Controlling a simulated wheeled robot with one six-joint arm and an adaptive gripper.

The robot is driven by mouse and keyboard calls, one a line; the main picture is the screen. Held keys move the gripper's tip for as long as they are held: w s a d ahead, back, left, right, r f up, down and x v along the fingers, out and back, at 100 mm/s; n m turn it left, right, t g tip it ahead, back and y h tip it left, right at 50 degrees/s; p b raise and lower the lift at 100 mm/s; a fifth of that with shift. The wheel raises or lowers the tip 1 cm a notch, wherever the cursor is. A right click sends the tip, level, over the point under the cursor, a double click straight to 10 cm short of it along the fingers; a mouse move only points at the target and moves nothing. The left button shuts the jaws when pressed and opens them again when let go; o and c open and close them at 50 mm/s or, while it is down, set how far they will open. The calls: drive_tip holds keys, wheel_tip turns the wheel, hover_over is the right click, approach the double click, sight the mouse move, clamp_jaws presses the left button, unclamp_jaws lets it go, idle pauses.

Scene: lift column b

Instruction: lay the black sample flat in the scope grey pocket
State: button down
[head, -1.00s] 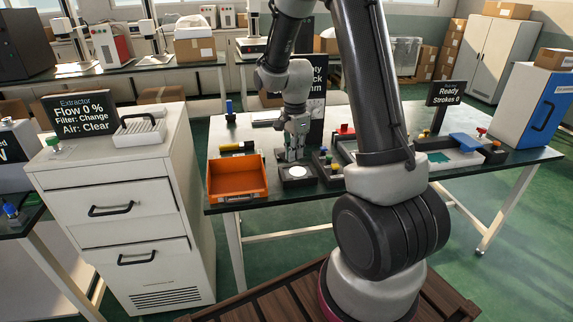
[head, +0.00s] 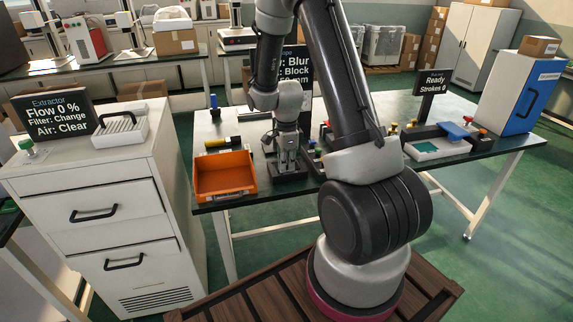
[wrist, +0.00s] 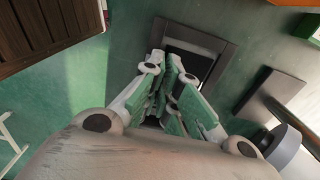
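My gripper (head: 288,166) points down over a black, square-rimmed stand (head: 276,178) on the dark table, in front of the scope's sign (head: 296,80). In the wrist view my gripper (wrist: 170,66) has its green-padded fingers close together at the near edge of a dark grey square frame (wrist: 228,62). The inside of the frame shows a dark patch at the back and a greyer area near the fingertips. I cannot make out the black sample apart from these dark parts. Whether something thin is between the fingers is hidden.
An orange bin (head: 225,176) stands left of my gripper, with a yellow-and-black tool (head: 222,142) behind it. Small coloured-knob parts lie to the right. A white tray with a green inset (head: 437,149) and a blue cabinet (head: 520,93) are farther right.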

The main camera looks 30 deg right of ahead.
drive_tip(key=shift+f, duration=0.1)
drive_tip(key=c, duration=1.6)
unclamp_jaws()
drive_tip(key=shift+c, duration=0.2)
drive_tip(key=s+a+r+n+t, duration=0.1)
drive_tip(key=s+r+n, duration=0.2)
drive_tip(key=r, duration=0.8)
drive_tip(key=s+a+r+n, duration=0.1)
drive_tip(key=s+r+n, duration=0.15)
drive_tip(key=r, duration=0.75)
drive_tip(key=s+a+r+n+t, duration=0.1)
drive_tip(key=s+r+n, duration=0.3)
drive_tip(key=s+n, duration=0.4)
drive_tip(key=s+a+r+n+t, duration=0.2)
drive_tip(key=s+r+n, duration=0.3)
drive_tip(key=s, duration=0.5)
drive_tip(key=n, duration=0.2)
drive_tip(key=shift+s+n, duration=0.15)
drive_tip(key=shift+n, duration=0.2)
